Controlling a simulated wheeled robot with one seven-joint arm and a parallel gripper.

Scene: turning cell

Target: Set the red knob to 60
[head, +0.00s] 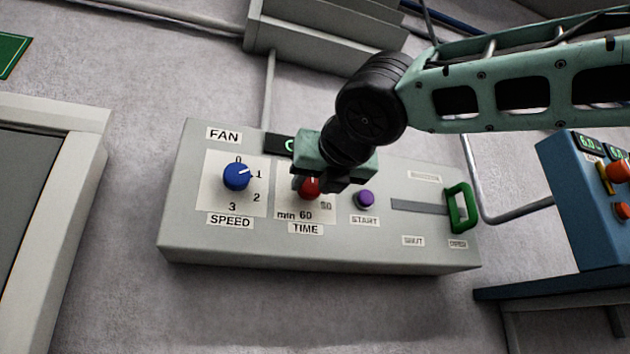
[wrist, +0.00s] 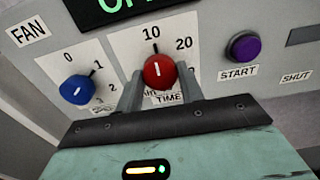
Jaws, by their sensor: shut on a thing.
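The red knob (head: 309,188) sits on the TIME dial of the grey FAN panel (head: 350,245). In the wrist view the red knob (wrist: 158,72) lies between my fingers, and its white mark points up, close to 10. My gripper (head: 322,184) is shut on the red knob, one finger on each side in the wrist view (wrist: 161,86). My gripper hides the upper dial in the head view.
A blue SPEED knob (head: 237,176) is left of the red knob, its mark near 1. A purple START button (head: 365,200) is to the right. A green slider handle (head: 459,208) stands farther right. A green-lit display (wrist: 110,8) is above, partly cut off. A blue box (head: 585,200) stands at far right.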

